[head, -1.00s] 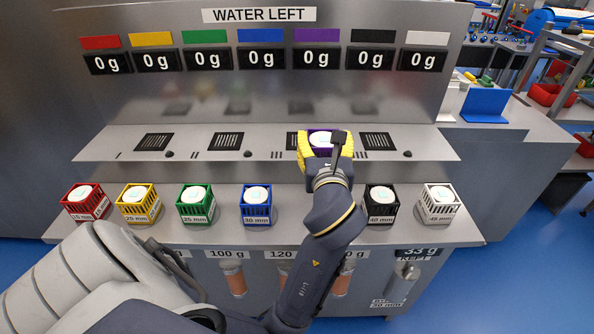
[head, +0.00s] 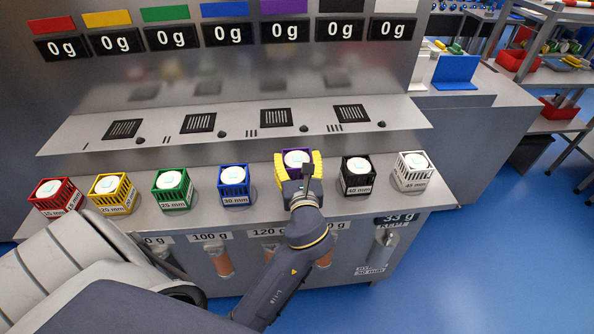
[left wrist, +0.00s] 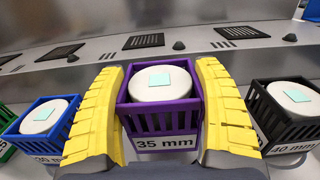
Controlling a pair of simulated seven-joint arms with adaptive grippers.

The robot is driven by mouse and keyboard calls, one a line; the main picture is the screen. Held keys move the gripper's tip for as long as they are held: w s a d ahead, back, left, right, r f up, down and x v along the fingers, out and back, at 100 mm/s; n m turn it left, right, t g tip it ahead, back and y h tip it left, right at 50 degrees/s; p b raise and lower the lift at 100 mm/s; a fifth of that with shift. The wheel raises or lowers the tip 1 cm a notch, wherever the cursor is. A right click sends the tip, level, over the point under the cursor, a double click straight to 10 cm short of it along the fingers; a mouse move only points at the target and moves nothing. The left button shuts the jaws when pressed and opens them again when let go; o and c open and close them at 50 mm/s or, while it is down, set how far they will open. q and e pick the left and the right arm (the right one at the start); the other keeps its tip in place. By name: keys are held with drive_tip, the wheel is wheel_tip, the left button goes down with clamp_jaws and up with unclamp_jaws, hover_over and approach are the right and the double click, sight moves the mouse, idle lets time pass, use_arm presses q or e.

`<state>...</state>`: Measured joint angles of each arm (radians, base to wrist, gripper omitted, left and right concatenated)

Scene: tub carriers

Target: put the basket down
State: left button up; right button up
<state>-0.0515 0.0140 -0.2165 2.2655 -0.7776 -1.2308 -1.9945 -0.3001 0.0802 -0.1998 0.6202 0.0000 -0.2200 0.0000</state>
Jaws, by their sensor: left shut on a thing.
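The purple basket (head: 291,155) holds a white round tub with a pale square on its lid (head: 297,157). My left gripper (head: 297,168) is shut on this basket, in the row between the blue and black baskets. In the left wrist view the yellow fingers (left wrist: 157,105) lie along both sides of the purple basket (left wrist: 160,122), which stands upright and shows a "35 mm" label. Whether its bottom touches the counter is hard to tell. My right gripper is not in view.
The blue basket (head: 234,188) stands left of the purple one and the black basket (head: 356,178) right of it. White (head: 413,172), green (head: 173,189), yellow (head: 113,195) and red (head: 55,197) baskets share the counter. A raised shelf with dark grilles (head: 276,118) runs behind.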

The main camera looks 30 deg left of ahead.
use_arm(q)
drive_tip(key=shift+f, duration=1.95)
drive_tip(key=shift+f, duration=0.1)
drive_tip(key=o, duration=1.6)
drive_tip(key=shift+s+d, duration=0.1)
drive_tip(key=v, duration=1.1)
drive_tip(key=shift+s+d, duration=0.25)
drive_tip(key=shift+s, duration=0.1)
